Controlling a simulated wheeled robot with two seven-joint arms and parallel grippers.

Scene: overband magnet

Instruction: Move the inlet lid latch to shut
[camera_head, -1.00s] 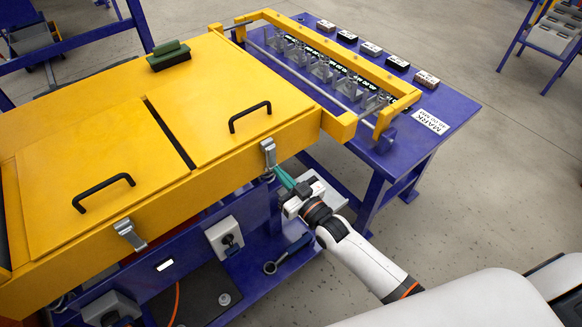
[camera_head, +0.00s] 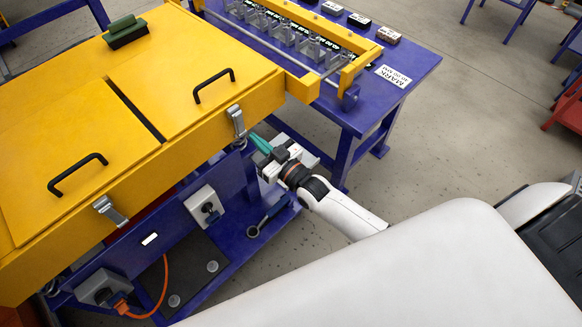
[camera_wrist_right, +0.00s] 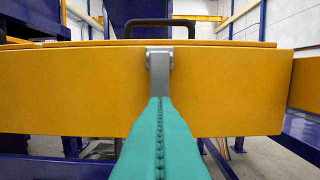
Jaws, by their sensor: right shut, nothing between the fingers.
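A grey metal latch (camera_head: 237,122) sits on the front face of the yellow housing, below the right-hand lid (camera_head: 190,85). A second latch (camera_head: 110,210) sits below the left-hand lid (camera_head: 75,150). No label tells which lid is the inlet lid. My right gripper (camera_head: 258,142), with teal fingers, is shut and empty, just in front of and below the right-hand latch. In the right wrist view the shut fingertips (camera_wrist_right: 159,100) point at this latch (camera_wrist_right: 159,68) and overlap its lower end; I cannot tell whether they touch. My left gripper is out of view.
Black handles (camera_head: 214,86) stand up from the lids. A green-topped block (camera_head: 126,31) lies on the housing. A blue table (camera_head: 400,62) with a yellow frame stands behind my right gripper. Grey boxes (camera_head: 204,206) are mounted below the housing. Open floor lies to the right.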

